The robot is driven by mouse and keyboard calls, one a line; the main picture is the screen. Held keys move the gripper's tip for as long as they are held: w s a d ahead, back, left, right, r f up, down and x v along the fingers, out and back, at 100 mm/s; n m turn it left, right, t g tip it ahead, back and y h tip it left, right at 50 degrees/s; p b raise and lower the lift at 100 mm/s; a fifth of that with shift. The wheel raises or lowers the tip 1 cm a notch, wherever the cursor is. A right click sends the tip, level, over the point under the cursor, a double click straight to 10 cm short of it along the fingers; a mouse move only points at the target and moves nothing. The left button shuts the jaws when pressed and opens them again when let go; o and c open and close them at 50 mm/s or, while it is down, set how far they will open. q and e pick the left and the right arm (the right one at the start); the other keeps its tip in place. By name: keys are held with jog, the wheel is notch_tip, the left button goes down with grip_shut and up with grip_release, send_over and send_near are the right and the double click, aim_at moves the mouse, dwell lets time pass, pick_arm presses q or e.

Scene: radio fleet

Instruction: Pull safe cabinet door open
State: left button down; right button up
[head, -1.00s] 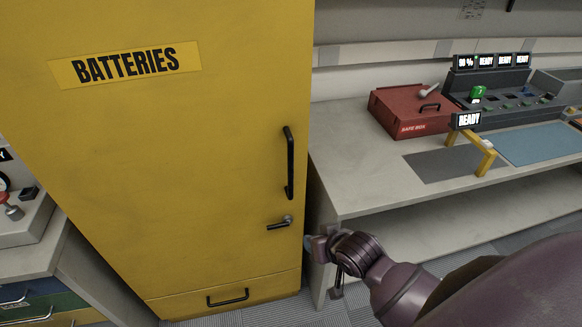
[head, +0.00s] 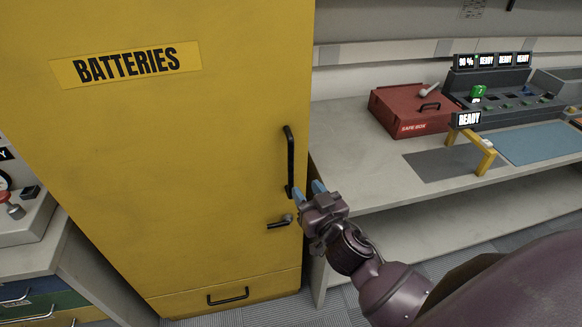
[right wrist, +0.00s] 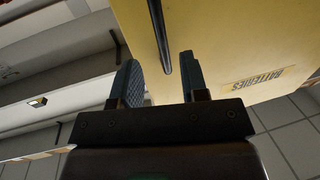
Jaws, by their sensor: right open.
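The yellow cabinet (head: 150,150) with the BATTERIES label stands at the left of the head view, its door shut. It has a black vertical pull handle (head: 290,162) near its right edge and a small lever (head: 280,223) below. My right gripper (head: 308,190) is open by the lower end of the pull handle, its blue fingertips pointing up. In the right wrist view the two fingers (right wrist: 160,82) are spread, with the handle bar (right wrist: 160,35) ahead between them. Contact with the handle cannot be told. My left gripper is not in view.
A grey workbench (head: 350,195) right of the cabinet holds a red safe box (head: 410,112), a yellow stand (head: 478,152) and a console with READY screens. A drawer handle (head: 228,296) is low on the cabinet. At left is another counter (head: 40,250).

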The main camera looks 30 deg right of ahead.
aim_at(292, 170)
jog(key=w, duration=0.9)
jog(key=shift+d+p, duration=0.25)
jog(key=shift+p, duration=0.05)
grip_shut()
